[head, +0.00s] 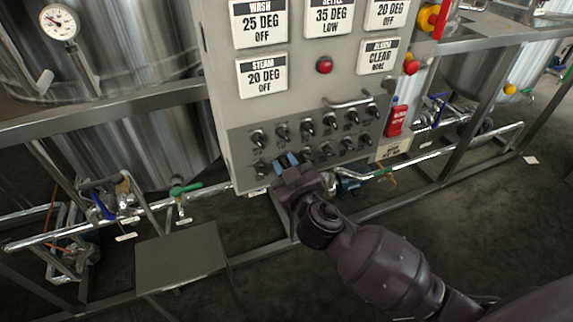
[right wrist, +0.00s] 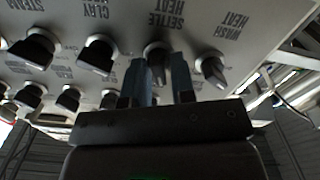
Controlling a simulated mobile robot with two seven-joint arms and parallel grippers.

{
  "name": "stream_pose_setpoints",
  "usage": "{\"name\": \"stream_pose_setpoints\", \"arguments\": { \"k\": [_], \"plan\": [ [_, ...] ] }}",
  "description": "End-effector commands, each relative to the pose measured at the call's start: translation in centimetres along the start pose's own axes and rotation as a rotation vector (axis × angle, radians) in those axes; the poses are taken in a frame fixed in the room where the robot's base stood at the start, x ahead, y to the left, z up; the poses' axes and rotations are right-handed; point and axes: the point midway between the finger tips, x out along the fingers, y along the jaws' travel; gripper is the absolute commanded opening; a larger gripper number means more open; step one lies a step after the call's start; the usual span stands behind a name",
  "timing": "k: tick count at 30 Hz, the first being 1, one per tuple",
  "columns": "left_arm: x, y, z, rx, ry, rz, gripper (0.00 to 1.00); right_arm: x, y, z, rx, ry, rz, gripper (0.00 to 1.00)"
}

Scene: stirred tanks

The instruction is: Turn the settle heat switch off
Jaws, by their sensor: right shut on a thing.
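The settle heat switch (right wrist: 158,56) is a dark knob on the lower panel of the grey control box, its label upside down in the right wrist view. My right gripper (right wrist: 160,82) has its two blue fingers on either side of this knob and is shut on it. In the head view my right gripper (head: 287,161) is at the left part of the bottom switch row and hides the knob. The settle display (head: 329,17) reads 35 DEG LOW. My left gripper is not in view.
The wash heat switch (right wrist: 211,70) and another black knob (right wrist: 97,52) sit close on either side. A second row of knobs (head: 306,127) lies above, with a metal handle (head: 348,103) over it. A red button (head: 324,65) is higher up. A small grey table (head: 180,255) stands lower left.

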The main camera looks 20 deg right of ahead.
Motion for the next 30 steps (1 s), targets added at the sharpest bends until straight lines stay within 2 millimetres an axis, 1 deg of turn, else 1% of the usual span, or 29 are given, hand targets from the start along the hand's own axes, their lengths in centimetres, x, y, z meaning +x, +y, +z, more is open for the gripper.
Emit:
{"name": "stream_pose_setpoints", "arguments": {
  "k": [5, 13, 24, 30],
  "plan": [
    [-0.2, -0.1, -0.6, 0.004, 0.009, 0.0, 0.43, 0.0, 0.0, -0.2, -0.044, 0.002, 0.0, 0.0],
    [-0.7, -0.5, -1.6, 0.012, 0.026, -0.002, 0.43, 0.0, 0.0, -0.4, -0.22, 0.003, 0.003, 0.0],
    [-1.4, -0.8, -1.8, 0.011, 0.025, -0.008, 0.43, 0.0, -0.2, -0.3, -0.51, 0.004, 0.002, 0.0],
    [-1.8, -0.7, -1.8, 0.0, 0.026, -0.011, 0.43, 0.0, -0.3, -0.2, -0.622, 0.004, 0.002, 0.0]
  ]
}}
